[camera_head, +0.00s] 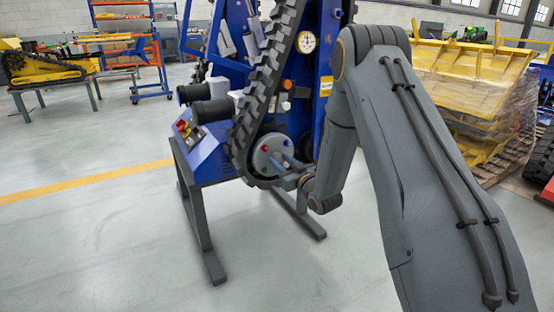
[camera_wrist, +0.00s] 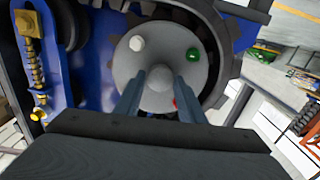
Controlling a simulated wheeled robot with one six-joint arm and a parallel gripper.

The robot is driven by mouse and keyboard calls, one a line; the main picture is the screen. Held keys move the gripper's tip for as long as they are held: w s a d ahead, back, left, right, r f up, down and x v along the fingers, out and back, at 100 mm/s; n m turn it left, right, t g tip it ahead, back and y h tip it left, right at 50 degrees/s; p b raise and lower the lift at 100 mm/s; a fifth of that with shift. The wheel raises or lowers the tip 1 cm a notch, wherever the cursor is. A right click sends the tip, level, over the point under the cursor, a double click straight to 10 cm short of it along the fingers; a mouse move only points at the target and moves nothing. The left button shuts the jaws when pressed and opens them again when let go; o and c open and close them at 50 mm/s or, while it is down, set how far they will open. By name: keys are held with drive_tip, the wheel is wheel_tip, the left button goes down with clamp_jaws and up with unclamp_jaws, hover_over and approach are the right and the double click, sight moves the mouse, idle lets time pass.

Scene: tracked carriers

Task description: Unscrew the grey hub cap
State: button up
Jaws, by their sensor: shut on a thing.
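The grey hub cap (camera_wrist: 160,77) is a small rounded knob at the middle of a round grey wheel face (camera_wrist: 128,66) in the wrist view. My gripper (camera_wrist: 160,88) has one finger on each side of the cap and is shut on it. In the head view the wheel face (camera_head: 264,160) sits at the lower end of a black track on a blue machine. My gripper (camera_head: 286,168) reaches it from the right there and hides the cap.
Green (camera_wrist: 193,54), white (camera_wrist: 137,43) and red knobs stand around the cap, close to my fingers. The black track (camera_head: 243,125) curves around the wheel. The blue machine stands on a grey stand (camera_head: 205,245). Open floor lies in front.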

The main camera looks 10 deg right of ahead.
drive_tip(key=n, duration=0.3)
drive_tip(key=shift+n, duration=0.4)
drive_tip(key=n, duration=0.3)
drive_tip(key=shift+n, duration=1.2)
drive_tip(key=n, duration=0.5)
drive_tip(key=n+b, duration=0.1)
drive_tip(key=n, duration=0.3)
drive_tip(key=shift+r+n, duration=0.1)
drive_tip(key=shift+n, duration=0.3)
